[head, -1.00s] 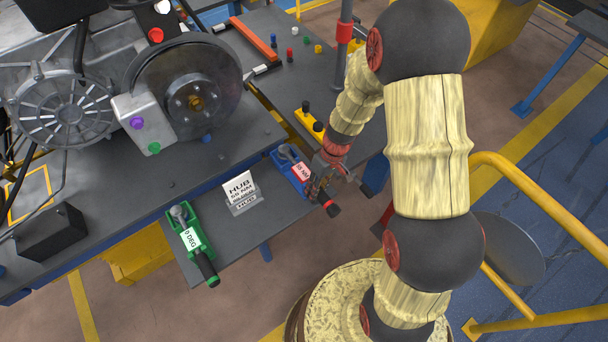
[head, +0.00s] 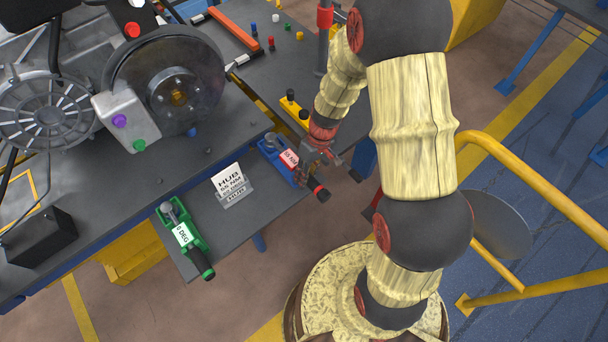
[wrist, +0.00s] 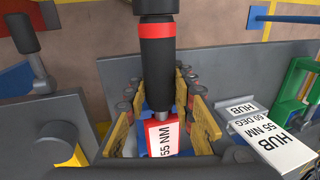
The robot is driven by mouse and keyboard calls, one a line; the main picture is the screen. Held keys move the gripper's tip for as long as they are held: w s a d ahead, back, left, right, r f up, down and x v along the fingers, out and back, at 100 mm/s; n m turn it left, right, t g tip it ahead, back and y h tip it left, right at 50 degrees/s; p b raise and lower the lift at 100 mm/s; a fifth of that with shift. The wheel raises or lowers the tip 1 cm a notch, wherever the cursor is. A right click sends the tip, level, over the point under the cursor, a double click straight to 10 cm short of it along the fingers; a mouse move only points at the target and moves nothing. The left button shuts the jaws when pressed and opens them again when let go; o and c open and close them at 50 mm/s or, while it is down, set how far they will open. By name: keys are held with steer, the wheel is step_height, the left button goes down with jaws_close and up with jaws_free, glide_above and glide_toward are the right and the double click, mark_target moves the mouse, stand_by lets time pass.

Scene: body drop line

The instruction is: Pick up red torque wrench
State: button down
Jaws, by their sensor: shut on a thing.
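The red torque wrench (head: 289,159) shows a red and white label and a black handle with a red band near its end. The wrench head is in or just over a blue holder (head: 268,147) on the grey shelf. I cannot tell whether it is clear of the holder.
A white "HUB" sign (head: 230,184) stands left of the wrench. A second wrench with a "0 DEG" label (head: 184,234) lies in a green holder (head: 168,213) farther left. A yellow rail (head: 540,190) runs at right.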

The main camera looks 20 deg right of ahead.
step_height(320, 180, up, 3)
steer(key=shift+f+p, duration=0.1)
steer(key=shift+p, duration=0.35)
steer(key=s+r, duration=0.2)
steer(key=s+d+r+p, duration=0.1)
steer(key=r, duration=0.1)
steer(key=shift+s+d+r, duration=0.15)
steer(key=shift+s+r, duration=0.2)
steer(key=s+d+r+p, duration=0.2)
steer(key=s+d+r, duration=0.1)
steer(key=s, duration=0.6)
steer(key=shift+s+r, duration=0.3)
steer(key=shift+r, duration=0.55)
steer(key=c, duration=2)
jaws_free()
steer(key=shift+c, duration=0.2)
jaws_close()
